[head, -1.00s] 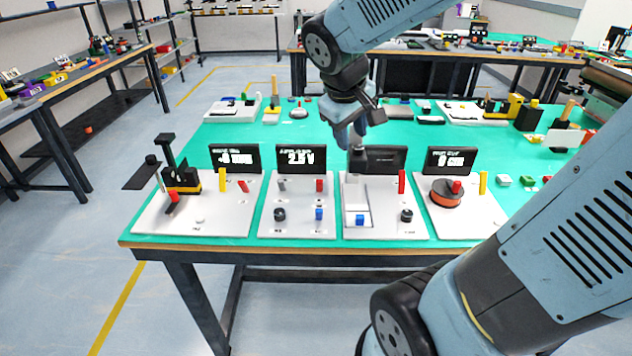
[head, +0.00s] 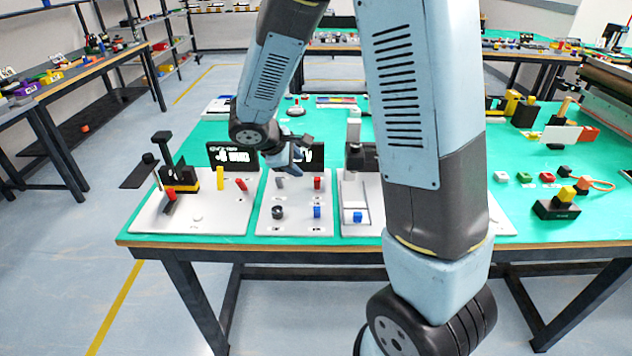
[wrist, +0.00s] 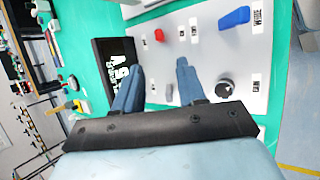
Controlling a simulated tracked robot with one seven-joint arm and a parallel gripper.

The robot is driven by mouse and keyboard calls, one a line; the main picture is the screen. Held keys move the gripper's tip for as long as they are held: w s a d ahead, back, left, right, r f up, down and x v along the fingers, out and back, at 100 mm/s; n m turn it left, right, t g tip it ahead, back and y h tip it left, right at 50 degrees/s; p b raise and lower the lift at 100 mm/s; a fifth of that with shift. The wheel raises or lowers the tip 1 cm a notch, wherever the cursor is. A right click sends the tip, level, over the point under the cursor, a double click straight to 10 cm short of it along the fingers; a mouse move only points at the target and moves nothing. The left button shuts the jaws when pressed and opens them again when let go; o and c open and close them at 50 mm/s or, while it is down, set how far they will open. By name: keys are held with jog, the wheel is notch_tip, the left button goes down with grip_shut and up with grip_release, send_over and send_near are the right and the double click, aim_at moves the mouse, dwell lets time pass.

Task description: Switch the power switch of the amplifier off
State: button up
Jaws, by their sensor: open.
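The amplifier appears to be the white panel (head: 296,226) with a black display (head: 314,153), mostly hidden by my gripper in the head view. It carries a red switch (head: 317,184), a grey lever (head: 280,183), a blue switch (head: 317,212) and a black knob (head: 277,212). The wrist view shows the red switch (wrist: 158,34), grey lever (wrist: 170,93), blue switch (wrist: 234,17) and knob (wrist: 224,88) marked GAIN. I cannot read which is the power switch. My gripper (wrist: 158,66) is open and empty above the panel's display side; it also shows in the head view (head: 294,152).
A panel (head: 215,218) with yellow and red levers stands to the left. Another panel (head: 358,228) with a blue switch stands to the right, partly behind my arm. Small coloured buttons (head: 524,177) lie on the green table (head: 600,215) further right.

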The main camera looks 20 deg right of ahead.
aim_at(316, 184)
jog(key=x, duration=1.3)
jog(key=shift+d+f, duration=0.2)
jog(key=shift+f, duration=0.05)
grip_shut()
